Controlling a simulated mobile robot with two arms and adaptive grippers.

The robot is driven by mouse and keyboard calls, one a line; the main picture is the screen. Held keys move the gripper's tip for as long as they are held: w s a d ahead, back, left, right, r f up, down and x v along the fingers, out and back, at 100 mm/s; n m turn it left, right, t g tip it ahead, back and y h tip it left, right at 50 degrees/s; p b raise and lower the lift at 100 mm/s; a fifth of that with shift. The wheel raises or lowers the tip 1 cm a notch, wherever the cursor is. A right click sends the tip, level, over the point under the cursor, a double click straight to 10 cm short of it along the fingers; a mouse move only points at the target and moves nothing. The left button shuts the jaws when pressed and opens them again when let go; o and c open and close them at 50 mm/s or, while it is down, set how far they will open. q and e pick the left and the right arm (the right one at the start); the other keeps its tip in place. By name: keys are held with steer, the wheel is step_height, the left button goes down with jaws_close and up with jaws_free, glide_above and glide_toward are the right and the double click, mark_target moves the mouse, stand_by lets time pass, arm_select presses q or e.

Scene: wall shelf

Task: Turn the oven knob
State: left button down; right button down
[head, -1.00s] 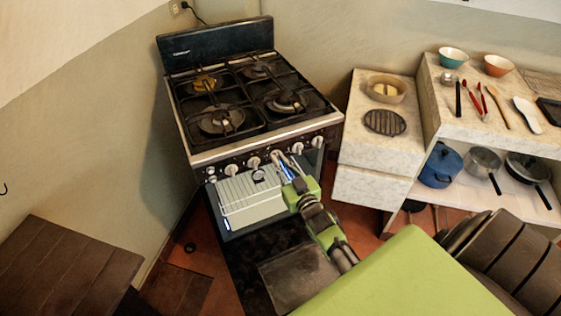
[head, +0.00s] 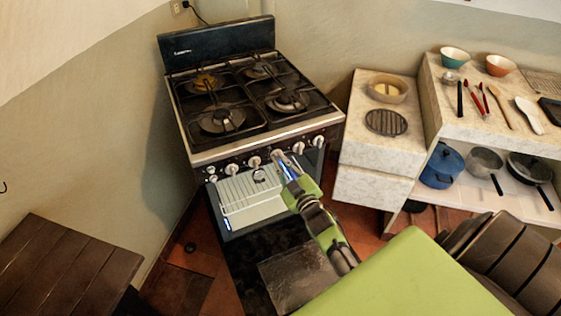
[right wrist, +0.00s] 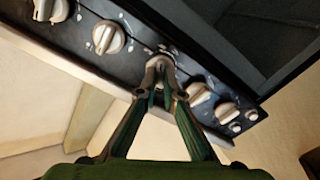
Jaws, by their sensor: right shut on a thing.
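The oven (head: 180,130) is a black stove with a metal-edged front and a row of pale knobs along its control panel. My right gripper (head: 281,160) reaches up to the middle of this row. In the right wrist view its fingers (right wrist: 161,80) converge on one pale knob (right wrist: 160,62) and are shut on it. The fingertips partly cover that knob. A free knob (right wrist: 108,38) is on its left and another knob (right wrist: 198,95) on its right. My left gripper is in neither view.
Below the panel is a pale front area with rack lines (head: 245,200). A stone counter (head: 365,150) with a bowl (head: 386,88) and black grate (head: 385,122) stands right of the stove. A shelf holds a blue pot (head: 441,168). A dark wooden table (head: 65,265) is at lower left.

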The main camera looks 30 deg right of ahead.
steer(key=shift+f, duration=0.1)
steer(key=c, duration=2.2)
jaws_free()
steer(key=shift+s, duration=0.1)
steer(key=s, duration=0.4)
steer(key=s+a, duration=0.1)
steer(key=s, duration=0.2)
steer(key=s+a, duration=0.1)
steer(key=s, duration=0.3)
steer(key=shift+s, duration=0.35)
